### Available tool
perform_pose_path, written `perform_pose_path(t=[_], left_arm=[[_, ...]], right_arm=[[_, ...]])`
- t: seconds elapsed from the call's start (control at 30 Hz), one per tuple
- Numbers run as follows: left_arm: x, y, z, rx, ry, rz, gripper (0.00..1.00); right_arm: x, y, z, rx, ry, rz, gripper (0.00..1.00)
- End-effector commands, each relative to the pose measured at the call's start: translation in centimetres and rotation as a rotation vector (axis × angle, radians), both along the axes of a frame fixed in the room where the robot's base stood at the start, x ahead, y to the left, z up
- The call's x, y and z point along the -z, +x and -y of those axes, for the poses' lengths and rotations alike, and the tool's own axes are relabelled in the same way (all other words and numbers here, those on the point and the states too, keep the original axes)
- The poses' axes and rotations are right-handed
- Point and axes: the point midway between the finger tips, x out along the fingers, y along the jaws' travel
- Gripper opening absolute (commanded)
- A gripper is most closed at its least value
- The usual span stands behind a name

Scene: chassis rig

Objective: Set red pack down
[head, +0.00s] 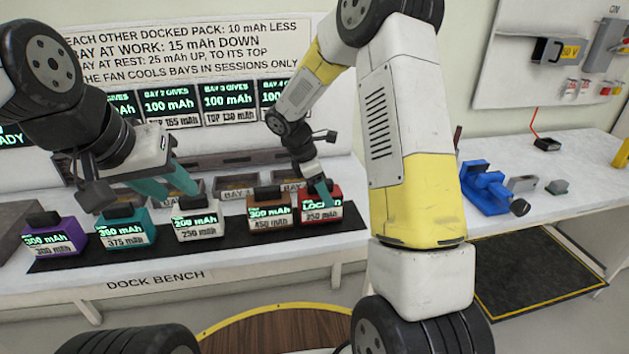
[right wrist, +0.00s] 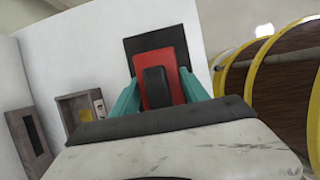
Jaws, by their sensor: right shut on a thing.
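The red pack (head: 320,209) is at the right end of the row on the dock bench, its label reading 250 mAh and its display partly covered. My right gripper (head: 322,190) is over it with its fingers down at its top. In the right wrist view the red pack (right wrist: 170,72) and its dark handle (right wrist: 156,88) are between the two teal fingers. The pack looks upright over the black mat (head: 255,238); I cannot tell whether its base touches. My left gripper (head: 172,184) hangs above the teal and white packs, fingers apart and empty.
The brown pack (head: 271,212) stands close to the left of the red one. The white (head: 197,223), teal (head: 124,230) and purple (head: 54,239) packs are further left. Dock bays (head: 238,186) lie behind. A blue clamp-like device (head: 486,188) is on the right-hand bench.

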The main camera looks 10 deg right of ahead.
Motion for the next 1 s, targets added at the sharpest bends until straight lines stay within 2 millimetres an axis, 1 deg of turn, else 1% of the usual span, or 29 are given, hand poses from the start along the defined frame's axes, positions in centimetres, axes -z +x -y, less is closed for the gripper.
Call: perform_pose_path(t=[0.2, 0.23, 0.33, 0.63, 0.73, 0.87, 1.0], left_arm=[[0.0, 0.0, 0.0, 0.000, 0.000, 0.000, 0.36], [0.0, 0.0, 0.0, 0.000, 0.000, 0.000, 0.36], [0.0, 0.0, 0.0, 0.000, 0.000, 0.000, 0.36], [0.0, 0.0, 0.0, 0.000, 0.000, 0.000, 0.36], [0.0, 0.0, 0.0, 0.000, 0.000, 0.000, 0.36], [0.0, 0.0, 0.0, 0.000, 0.000, 0.000, 0.36], [0.0, 0.0, 0.0, 0.000, 0.000, 0.000, 0.36]], right_arm=[[0.2, 0.0, 0.0, 0.000, -0.001, 0.001, 0.00], [0.3, 0.0, 0.0, -0.001, -0.001, -0.001, 0.55], [0.2, 0.0, 0.0, -0.001, 0.000, 0.000, 0.74], [0.2, 0.0, 0.0, 0.000, 0.000, 0.000, 0.74], [-0.3, 0.1, -0.1, 0.000, 0.000, 0.002, 0.74], [-2.0, 0.1, -0.8, -0.001, 0.000, 0.005, 0.74], [-4.8, 0.1, -2.0, -0.001, 0.001, 0.006, 0.74]])
